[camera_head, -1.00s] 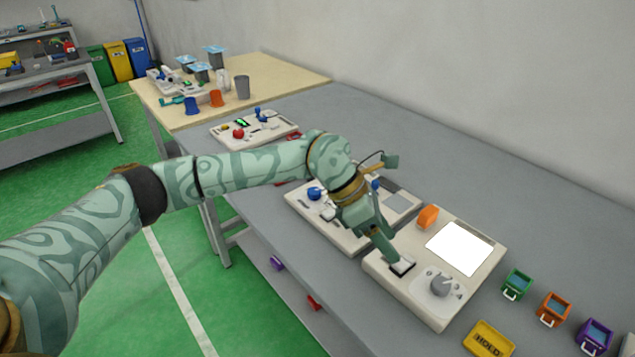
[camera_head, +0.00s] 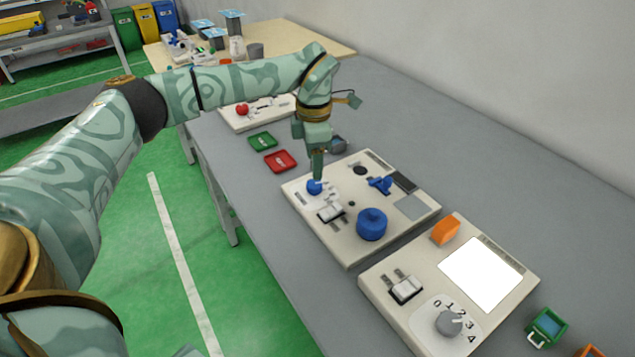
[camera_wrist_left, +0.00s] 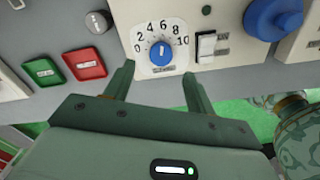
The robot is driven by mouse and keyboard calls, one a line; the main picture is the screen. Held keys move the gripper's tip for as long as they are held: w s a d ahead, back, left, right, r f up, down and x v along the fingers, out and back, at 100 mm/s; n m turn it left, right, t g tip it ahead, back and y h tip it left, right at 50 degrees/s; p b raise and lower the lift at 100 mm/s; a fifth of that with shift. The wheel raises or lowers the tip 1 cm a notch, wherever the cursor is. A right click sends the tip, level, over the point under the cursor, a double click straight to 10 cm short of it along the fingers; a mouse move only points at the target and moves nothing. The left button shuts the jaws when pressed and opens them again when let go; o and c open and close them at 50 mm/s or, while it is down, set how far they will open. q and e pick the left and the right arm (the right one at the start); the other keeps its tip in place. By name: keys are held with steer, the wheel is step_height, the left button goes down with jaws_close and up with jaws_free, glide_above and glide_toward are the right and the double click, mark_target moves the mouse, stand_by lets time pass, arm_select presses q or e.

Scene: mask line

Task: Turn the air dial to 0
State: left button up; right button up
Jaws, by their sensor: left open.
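A small blue dial (camera_head: 315,187) sits at the left corner of the middle cream panel (camera_head: 350,245). In the left wrist view the blue dial (camera_wrist_left: 161,53) lies on a white plate with a scale from 0 to 10. Its pale pointer mark seems to face the middle of the scale, but the exact number is unclear. My left gripper (camera_head: 317,172) hangs over the dial, pointing down. In the left wrist view my left gripper (camera_wrist_left: 158,78) is open, with its fingers apart and the dial showing beyond them, not gripped. My right gripper is out of view.
Beside the dial are a white rocker switch (camera_head: 331,213), a large blue knob (camera_head: 372,224) and a blue valve handle (camera_head: 381,184). A nearer panel (camera_head: 385,309) has a grey dial (camera_head: 450,323).

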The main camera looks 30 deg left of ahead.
mark_target(314, 184)
arm_select(q)
step_height(314, 184, down, 5)
steer(key=shift+s+f+b, duration=0.1)
steer(key=shift+f+b, duration=0.05)
steer(key=shift+b, duration=0.5)
steer(key=shift+f, duration=0.45)
steer(key=c, duration=1)
